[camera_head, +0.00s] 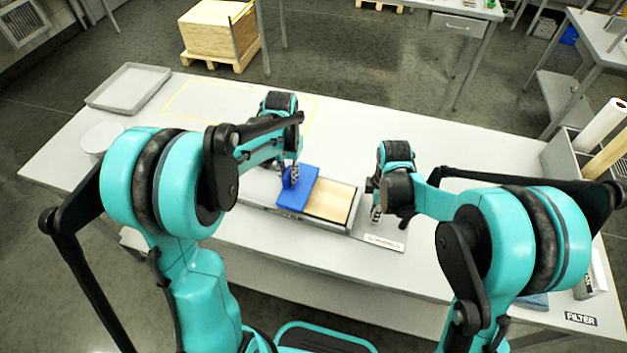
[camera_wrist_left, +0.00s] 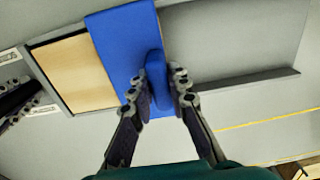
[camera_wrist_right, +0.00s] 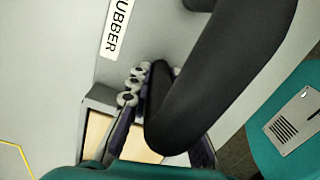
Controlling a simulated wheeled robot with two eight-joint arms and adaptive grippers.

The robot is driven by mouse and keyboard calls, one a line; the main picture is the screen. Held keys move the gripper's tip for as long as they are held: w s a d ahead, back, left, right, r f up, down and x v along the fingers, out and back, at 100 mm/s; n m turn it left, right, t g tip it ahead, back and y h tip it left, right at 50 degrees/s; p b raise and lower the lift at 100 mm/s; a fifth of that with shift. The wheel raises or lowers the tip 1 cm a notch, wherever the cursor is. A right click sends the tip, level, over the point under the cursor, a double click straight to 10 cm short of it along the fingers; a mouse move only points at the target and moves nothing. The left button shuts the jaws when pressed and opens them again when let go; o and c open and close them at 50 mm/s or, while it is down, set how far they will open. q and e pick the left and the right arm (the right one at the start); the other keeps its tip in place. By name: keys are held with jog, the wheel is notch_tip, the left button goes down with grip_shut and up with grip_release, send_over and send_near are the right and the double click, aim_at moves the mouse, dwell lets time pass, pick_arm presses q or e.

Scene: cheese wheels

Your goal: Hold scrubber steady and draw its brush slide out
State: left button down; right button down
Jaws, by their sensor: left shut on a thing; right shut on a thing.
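A long grey case (camera_wrist_left: 44,65) lies on the table, with a pale wooden surface (camera_head: 330,202) inside its right part. A blue panel (camera_head: 297,193) with an upright blue fin (camera_wrist_left: 155,78) lies across the case. My left gripper (camera_wrist_left: 157,90) is shut on this fin, a finger on each side. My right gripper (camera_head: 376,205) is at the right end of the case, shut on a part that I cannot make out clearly. In the right wrist view, a large dark rounded shape (camera_wrist_right: 205,80) covers most of the space between its fingers.
A label plate (camera_head: 385,243) lies right of the case; its visible letters read "UBBER" (camera_wrist_right: 117,28) in the right wrist view. A shallow grey tray (camera_head: 128,88) and a yellow outlined area (camera_head: 215,103) are at the back left. A grey bin (camera_head: 562,165) stands at the right.

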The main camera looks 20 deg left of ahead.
pick_arm(q)
jog(key=a, duration=1)
jog(key=shift+w, duration=0.3)
pick_arm(e)
jog(key=shift+d, duration=0.1)
pick_arm(q)
jog(key=shift+a, duration=0.1)
jog(key=c, duration=1.4)
grip_release()
jog(key=shift+c, duration=0.2)
notch_tip(320, 180, up, 12)
pick_arm(e)
jog(key=c, duration=0.7)
grip_release()
jog(key=shift+r, duration=0.1)
